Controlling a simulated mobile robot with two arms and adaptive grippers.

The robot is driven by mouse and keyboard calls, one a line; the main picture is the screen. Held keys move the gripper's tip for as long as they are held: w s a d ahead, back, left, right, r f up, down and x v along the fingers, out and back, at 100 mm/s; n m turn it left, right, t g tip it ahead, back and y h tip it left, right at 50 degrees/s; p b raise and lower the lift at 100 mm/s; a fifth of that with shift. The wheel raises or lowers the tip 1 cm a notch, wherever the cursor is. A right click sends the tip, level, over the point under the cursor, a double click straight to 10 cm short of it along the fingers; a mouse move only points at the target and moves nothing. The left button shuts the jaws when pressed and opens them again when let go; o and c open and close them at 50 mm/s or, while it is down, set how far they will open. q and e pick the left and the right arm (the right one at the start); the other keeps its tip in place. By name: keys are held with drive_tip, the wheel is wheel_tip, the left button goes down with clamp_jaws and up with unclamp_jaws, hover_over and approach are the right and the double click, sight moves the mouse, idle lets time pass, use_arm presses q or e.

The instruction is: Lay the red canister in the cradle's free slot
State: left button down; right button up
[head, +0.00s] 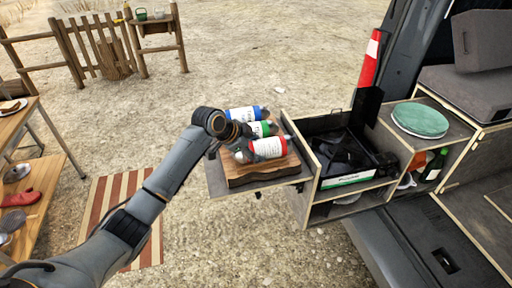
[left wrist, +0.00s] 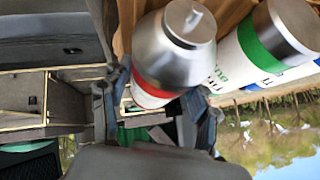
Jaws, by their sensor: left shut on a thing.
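The red canister (head: 268,148), silver-ended with a white label, lies on its side over the front part of the wooden cradle (head: 262,174). In the left wrist view the red canister (left wrist: 172,55) shows its silver shoulder and nozzle close up. My left gripper (head: 240,152) is shut on it; its fingers (left wrist: 155,112) are on either side of the canister. The green canister (head: 264,129) and the blue canister (head: 240,113) lie behind it, roughly parallel. The green-banded canister (left wrist: 278,30) is close beside it. Whether the red canister touches the cradle is hidden. My right gripper is not in view.
The cradle stands on a pull-out shelf (head: 217,180) at the van's tailgate. A green round item (head: 420,120) lies on the cabinet. A side table (head: 40,150) stands at the left.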

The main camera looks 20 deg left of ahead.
use_arm(q)
drive_tip(key=shift+c, duration=1.4)
unclamp_jaws()
drive_tip(key=shift+r, duration=0.1)
drive_tip(key=v, duration=1.2)
